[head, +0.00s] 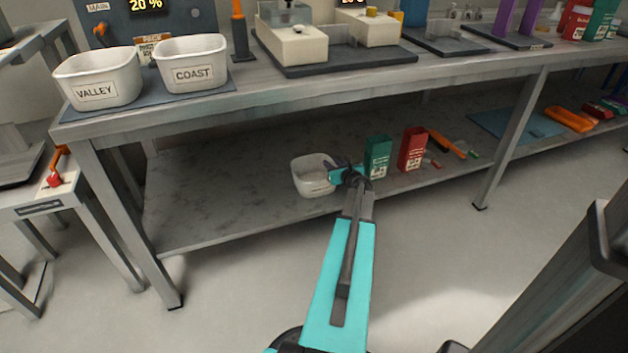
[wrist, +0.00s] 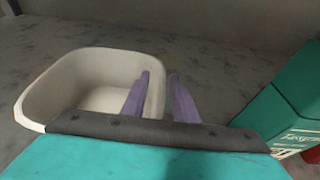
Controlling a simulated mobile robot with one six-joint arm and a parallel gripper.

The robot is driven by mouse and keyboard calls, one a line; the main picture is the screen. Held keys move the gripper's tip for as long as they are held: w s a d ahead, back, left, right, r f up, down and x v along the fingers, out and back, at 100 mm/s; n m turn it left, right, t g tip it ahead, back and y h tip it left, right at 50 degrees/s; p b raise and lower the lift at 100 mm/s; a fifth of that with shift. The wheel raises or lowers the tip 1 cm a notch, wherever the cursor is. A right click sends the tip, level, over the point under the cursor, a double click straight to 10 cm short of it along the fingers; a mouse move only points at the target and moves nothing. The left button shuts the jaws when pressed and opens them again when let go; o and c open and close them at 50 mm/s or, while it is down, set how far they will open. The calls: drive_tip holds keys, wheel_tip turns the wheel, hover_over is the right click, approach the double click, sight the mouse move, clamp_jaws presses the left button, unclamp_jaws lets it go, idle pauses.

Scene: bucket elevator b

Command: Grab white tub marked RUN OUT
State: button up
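A white tub (head: 312,182) stands upright on the lower shelf, with a label on its front too small to read surely. It also shows in the wrist view (wrist: 60,78), empty inside. My gripper (head: 337,173) is at the tub's right side. In the wrist view, the two purple fingers of my gripper (wrist: 159,76) are apart, one on the inner side of the right wall and one outside it, with the rim between them. A gap shows beside the outer finger. The tub's near side is hidden by the gripper body.
A green box (head: 378,157) and a red box (head: 413,149) stand right of the tub. Tubs marked VALLEY (head: 98,78) and COAST (head: 191,64) sit on the upper bench (head: 270,99). A bench leg (head: 512,138) stands at right. The shelf (head: 215,190) left of the tub is clear.

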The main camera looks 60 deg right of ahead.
drive_tip(key=shift+c, duration=0.3)
clamp_jaws()
idle(1.1)
